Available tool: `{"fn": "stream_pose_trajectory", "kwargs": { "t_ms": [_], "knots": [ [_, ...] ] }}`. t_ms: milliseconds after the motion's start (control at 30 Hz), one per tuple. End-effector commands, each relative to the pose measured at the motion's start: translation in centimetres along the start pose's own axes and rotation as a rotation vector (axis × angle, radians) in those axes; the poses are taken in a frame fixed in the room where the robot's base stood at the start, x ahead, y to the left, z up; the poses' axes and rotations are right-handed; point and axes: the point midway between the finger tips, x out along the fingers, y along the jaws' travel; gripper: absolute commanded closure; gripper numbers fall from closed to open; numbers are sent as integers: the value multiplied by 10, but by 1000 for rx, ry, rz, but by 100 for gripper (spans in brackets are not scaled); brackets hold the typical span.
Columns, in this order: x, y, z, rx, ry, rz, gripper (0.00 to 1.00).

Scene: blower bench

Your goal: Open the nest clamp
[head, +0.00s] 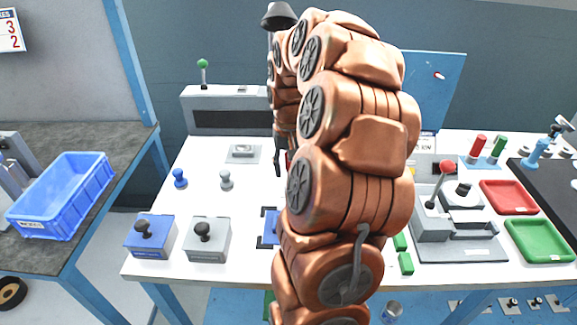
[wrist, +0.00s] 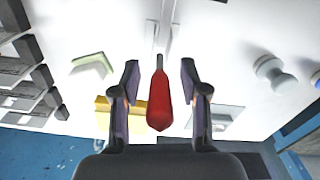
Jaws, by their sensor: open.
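In the wrist view, a red handle (wrist: 160,103) with a thin dark shaft lies between the two fingers of my gripper (wrist: 159,80). The fingers are open, with a gap on each side of the handle. The shaft runs up to a pale grey piece at the top edge; this looks like the nest clamp's lever, but its body is not clearly shown. In the head view my gripper (head: 282,155) is mostly hidden behind my copper arm, with a bit of red beside it. The arm also hides most of the clamp area there.
Left of my gripper are a flat grey plate (head: 243,153), a grey knob (head: 225,181) and a blue knob (head: 180,179). A grey fixture with a red ball lever (head: 446,166) stands right. Red (head: 508,196) and green (head: 540,240) trays lie at the far right.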

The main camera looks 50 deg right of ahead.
Motion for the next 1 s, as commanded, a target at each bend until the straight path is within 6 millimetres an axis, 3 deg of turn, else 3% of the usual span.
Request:
{"fn": "stream_pose_trajectory", "kwargs": {
  "t_ms": [67,467,1000],
  "knots": [
    [0,0,0,0,0,0,59],
    [0,0,0,0,-1,0,100],
    [0,0,0,0,-4,-1,100]
  ]
}}
